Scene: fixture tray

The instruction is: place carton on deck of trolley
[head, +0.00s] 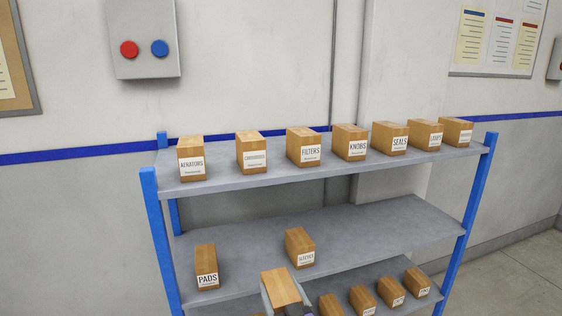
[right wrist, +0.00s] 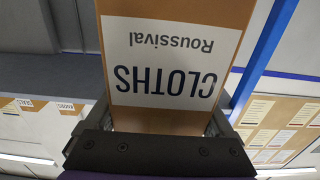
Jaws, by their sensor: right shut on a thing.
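My right gripper (head: 284,297) is shut on a brown carton (head: 281,286) at the bottom middle of the head view, in front of the shelf rack. In the right wrist view the carton's white label (right wrist: 170,62) reads CLOTHS Roussival, upside down, and the jaws grip the carton from both sides. The carton looks held in the air. I see no trolley deck in either view. My left gripper is not in view.
A grey rack with blue posts (head: 159,240) stands ahead. Its top shelf (head: 230,183) bears a row of labelled cartons. The middle shelf (head: 385,235) holds a PADS carton (head: 206,266) and another carton (head: 300,247), with free room at right. Several cartons stand lower down.

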